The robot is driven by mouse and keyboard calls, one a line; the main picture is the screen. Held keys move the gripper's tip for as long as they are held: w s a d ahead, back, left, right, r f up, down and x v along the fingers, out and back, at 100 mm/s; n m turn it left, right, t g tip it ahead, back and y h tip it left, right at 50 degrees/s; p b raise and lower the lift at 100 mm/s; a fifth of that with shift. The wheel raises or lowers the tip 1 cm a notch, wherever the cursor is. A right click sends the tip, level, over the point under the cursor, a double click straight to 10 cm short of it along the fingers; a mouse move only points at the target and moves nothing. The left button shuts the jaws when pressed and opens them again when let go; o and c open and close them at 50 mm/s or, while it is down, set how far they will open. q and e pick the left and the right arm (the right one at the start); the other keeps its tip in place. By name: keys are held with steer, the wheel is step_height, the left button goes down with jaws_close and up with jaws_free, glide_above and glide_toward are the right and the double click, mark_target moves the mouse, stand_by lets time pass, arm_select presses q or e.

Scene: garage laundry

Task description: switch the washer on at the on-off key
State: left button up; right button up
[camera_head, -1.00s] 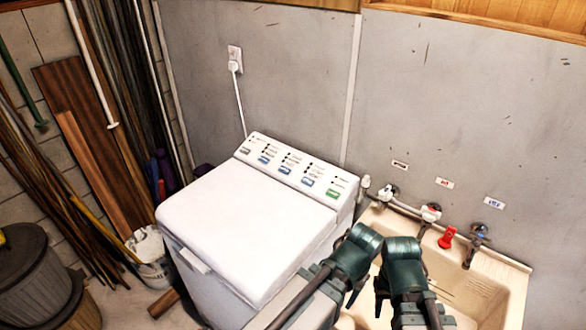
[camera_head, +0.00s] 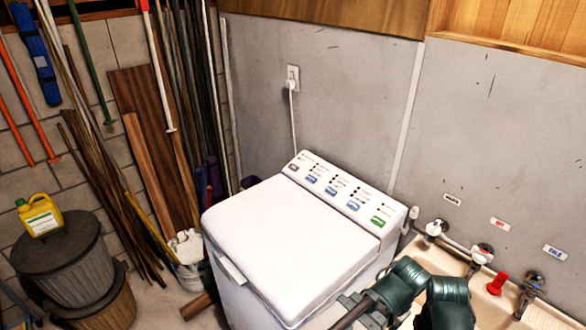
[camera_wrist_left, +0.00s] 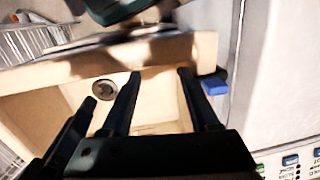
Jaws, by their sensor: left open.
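The white washer (camera_head: 290,235) stands against the grey wall in the head view, lid shut. Its sloped control panel (camera_head: 325,195) carries a row of keys: a grey key (camera_head: 293,166) at the left end, blue keys (camera_head: 332,190) between, and a green key (camera_head: 377,221) at the right end. Their labels are too small to read. Part of the panel also shows in the left wrist view (camera_wrist_left: 283,165). My left gripper (camera_wrist_left: 159,75) is open and empty over the sink, apart from the panel. My right gripper is not in view.
The beige sink (camera_wrist_left: 150,52) adjoins the washer's right side. Taps (camera_head: 483,254) and a red object (camera_head: 497,283) line its back. Boards (camera_head: 150,150) and poles lean at the left. Lidded bins (camera_head: 65,255) and a bucket (camera_head: 188,258) stand on the floor.

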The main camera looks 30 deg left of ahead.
arm_select(q)
jaws_close()
stand_by(1.7)
